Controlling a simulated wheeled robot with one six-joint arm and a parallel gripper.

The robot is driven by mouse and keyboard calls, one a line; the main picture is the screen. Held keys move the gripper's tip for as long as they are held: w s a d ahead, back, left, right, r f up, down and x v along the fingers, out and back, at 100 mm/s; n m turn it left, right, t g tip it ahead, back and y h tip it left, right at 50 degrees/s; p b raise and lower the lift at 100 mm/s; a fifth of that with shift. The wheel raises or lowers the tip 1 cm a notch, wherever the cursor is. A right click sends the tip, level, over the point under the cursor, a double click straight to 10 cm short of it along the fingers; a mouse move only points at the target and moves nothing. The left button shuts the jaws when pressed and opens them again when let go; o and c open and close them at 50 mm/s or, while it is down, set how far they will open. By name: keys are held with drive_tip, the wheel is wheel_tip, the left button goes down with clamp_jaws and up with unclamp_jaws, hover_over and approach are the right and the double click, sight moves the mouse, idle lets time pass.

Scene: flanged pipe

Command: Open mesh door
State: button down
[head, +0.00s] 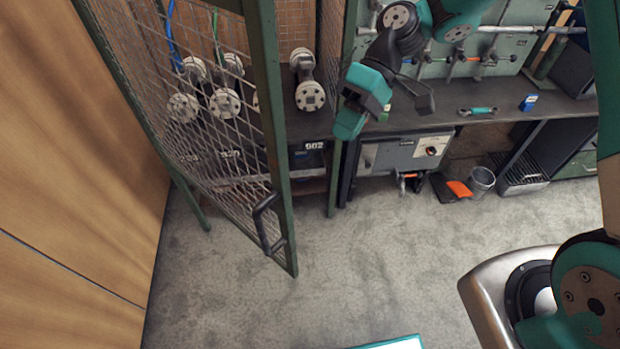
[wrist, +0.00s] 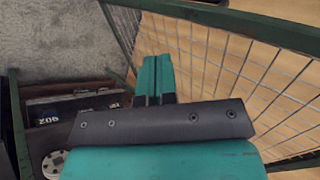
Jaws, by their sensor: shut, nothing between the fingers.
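The mesh door (head: 215,130) has a green frame and wire mesh, and stands partly open at the left of the head view. Its free edge (head: 272,140) juts out over the floor, with a black handle (head: 265,222) low on it. My gripper (head: 349,122) is teal, shut and empty, to the right of the door's free edge and apart from the handle. In the wrist view my shut fingers (wrist: 152,76) point up the picture, with the door's mesh (wrist: 235,65) behind and to the right. The handle cannot be made out there.
Flanged pipe pieces (head: 309,80) stand on a shelf behind the door. A wooden wall (head: 75,150) is close on the left. A workbench (head: 440,118) with a wrench (head: 477,111) and a blue box (head: 528,102) is at right. The grey floor (head: 370,255) in front is clear.

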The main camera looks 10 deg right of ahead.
drive_tip(key=s+a+r+p+x, duration=0.1)
drive_tip(key=p+x, duration=0.2)
drive_tip(key=x, duration=1)
drive_tip(key=shift+r, duration=0.35)
drive_tip(key=shift+a, duration=0.1)
